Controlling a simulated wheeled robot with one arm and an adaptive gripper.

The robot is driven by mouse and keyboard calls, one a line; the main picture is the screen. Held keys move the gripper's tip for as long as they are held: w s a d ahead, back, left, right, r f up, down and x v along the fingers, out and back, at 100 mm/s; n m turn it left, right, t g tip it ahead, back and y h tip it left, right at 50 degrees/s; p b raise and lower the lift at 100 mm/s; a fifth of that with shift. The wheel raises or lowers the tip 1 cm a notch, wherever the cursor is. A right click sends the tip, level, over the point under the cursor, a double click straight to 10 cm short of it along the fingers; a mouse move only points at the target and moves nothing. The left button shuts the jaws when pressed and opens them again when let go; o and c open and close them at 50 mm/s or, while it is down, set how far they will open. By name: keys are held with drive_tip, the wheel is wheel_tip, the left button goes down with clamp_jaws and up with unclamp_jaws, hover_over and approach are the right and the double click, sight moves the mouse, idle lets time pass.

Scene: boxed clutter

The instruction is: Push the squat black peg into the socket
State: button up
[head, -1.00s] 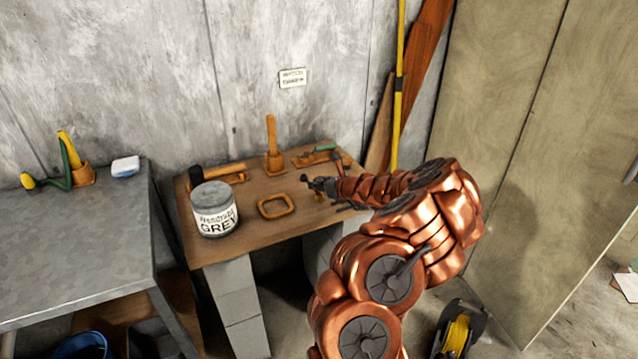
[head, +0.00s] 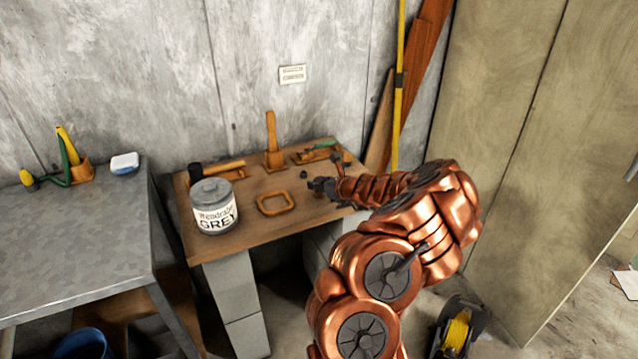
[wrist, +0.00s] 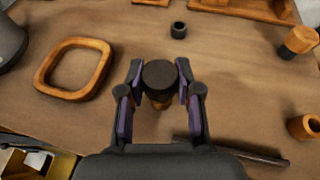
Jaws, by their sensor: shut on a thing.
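The squat black peg (wrist: 158,75) is between the two fingers of my gripper (wrist: 158,82), which is shut on it; its round dark top faces the wrist camera. A small wooden piece (wrist: 160,104), probably the socket, shows just below the peg. I cannot tell whether the peg is above it or partly in it, because the peg and fingers hide its opening. In the head view my gripper (head: 320,184) is low over the right part of the wooden table, and the peg is too small to make out there.
A small hollow black cylinder (wrist: 178,30) stands beyond the gripper. A wooden ring frame (wrist: 73,68) lies left. A wooden cup (wrist: 304,127) and a black-and-wood piece (wrist: 300,40) are right. A grey paint can (head: 214,207) stands on the table's (head: 240,240) left.

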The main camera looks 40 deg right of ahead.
drive_tip(key=shift+f+b, duration=0.45)
drive_tip(key=shift+f, duration=0.55)
drive_tip(key=o, duration=0.9)
drive_tip(key=shift+v, duration=0.85)
drive_tip(key=v, duration=1)
drive_tip(key=shift+s, duration=0.15)
